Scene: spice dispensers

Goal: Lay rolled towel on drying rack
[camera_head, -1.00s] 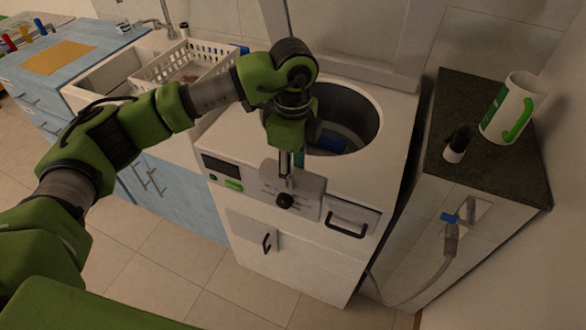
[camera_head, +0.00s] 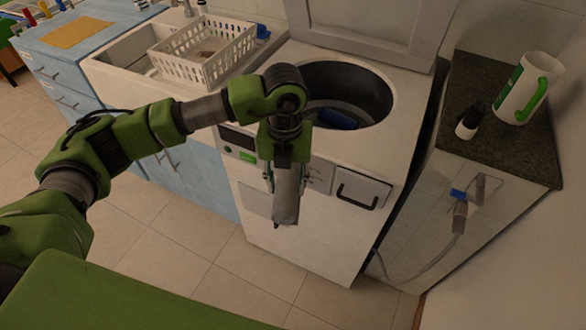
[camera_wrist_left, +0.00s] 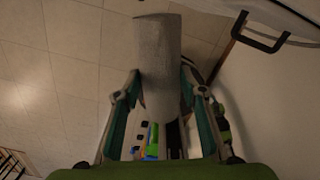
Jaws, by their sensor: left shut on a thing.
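My left gripper (camera_head: 285,178) is shut on a grey rolled towel (camera_head: 286,205), which hangs down in front of the washing machine. In the left wrist view the towel (camera_wrist_left: 160,60) lies lengthwise between the two fingers (camera_wrist_left: 160,88), with its far end sticking out past them. The drying rack does not show clearly. A dark barred frame (camera_wrist_left: 14,164) shows at the lower left edge of the wrist view, but I cannot tell what it is. My right gripper is not in view.
The open-topped washing machine (camera_head: 240,175) holds a blue thing (camera_head: 336,119). A white basket (camera_head: 205,65) sits at the sink. Floor (camera_head: 190,250) is clear in front.

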